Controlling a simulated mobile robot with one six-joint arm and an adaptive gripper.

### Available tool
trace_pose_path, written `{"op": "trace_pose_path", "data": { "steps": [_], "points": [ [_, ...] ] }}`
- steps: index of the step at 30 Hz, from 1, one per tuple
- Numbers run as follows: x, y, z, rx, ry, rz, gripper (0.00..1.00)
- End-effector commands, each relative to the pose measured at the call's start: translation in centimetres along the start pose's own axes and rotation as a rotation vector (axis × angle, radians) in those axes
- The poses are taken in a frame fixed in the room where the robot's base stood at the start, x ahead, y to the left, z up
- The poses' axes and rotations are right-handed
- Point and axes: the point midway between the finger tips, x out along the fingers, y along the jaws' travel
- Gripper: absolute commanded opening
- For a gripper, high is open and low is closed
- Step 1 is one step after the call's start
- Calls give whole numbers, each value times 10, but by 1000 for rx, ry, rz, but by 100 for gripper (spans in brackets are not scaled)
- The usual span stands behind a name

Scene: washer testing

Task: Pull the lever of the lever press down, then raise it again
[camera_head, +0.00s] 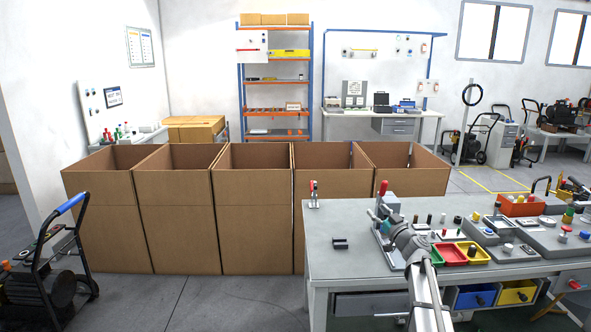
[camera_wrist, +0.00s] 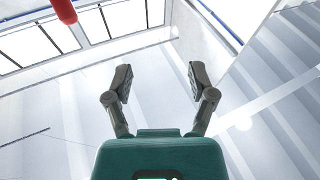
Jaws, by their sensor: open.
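The lever press (camera_head: 391,203) stands on the grey workbench, a grey body with a red-handled lever (camera_head: 383,187) pointing up. My arm reaches over the bench from the front and partly hides the press's lower part. My gripper (camera_head: 376,212) is just in front of the press, below the red handle. In the wrist view my gripper (camera_wrist: 160,80) is open, with nothing between its fingers. A red handle (camera_wrist: 64,10) shows at the upper left there, apart from the fingers and cut off by the frame's edge.
A small red-handled clamp (camera_head: 313,194) stands at the bench's (camera_head: 345,268) far left corner. A black part (camera_head: 340,244) lies on the left of the top. Large cardboard boxes (camera_head: 250,220) stand behind.

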Motion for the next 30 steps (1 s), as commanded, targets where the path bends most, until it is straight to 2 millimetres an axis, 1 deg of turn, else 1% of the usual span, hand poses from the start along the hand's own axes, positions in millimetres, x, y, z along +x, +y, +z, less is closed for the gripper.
{"op": "trace_pose_path", "data": {
  "steps": [1, 2, 5, 6, 8, 9, 12, 14, 15, 18, 21, 23, 27, 30],
  "points": [
    [-2, -13, -2, 9, -18, -29, 72],
    [-3, -20, -2, 18, -31, -48, 72],
    [-7, -50, 1, 49, -92, -122, 72],
    [-9, -64, 3, 63, -124, -156, 72],
    [-14, -84, 6, 89, -178, -205, 72],
    [-18, -98, 9, 105, -217, -235, 72],
    [-30, -129, 17, 148, -323, -302, 72],
    [-38, -146, 22, 174, -393, -335, 72],
    [-45, -157, 25, 191, -441, -355, 72],
    [-62, -183, 34, 232, -569, -392, 72],
    [-82, -205, 42, 271, -705, -411, 72],
    [-96, -217, 47, 293, -791, -412, 72],
    [-130, -239, 56, 337, -994, -387, 72],
    [-156, -251, 60, 363, -1141, -342, 72]
  ]
}}
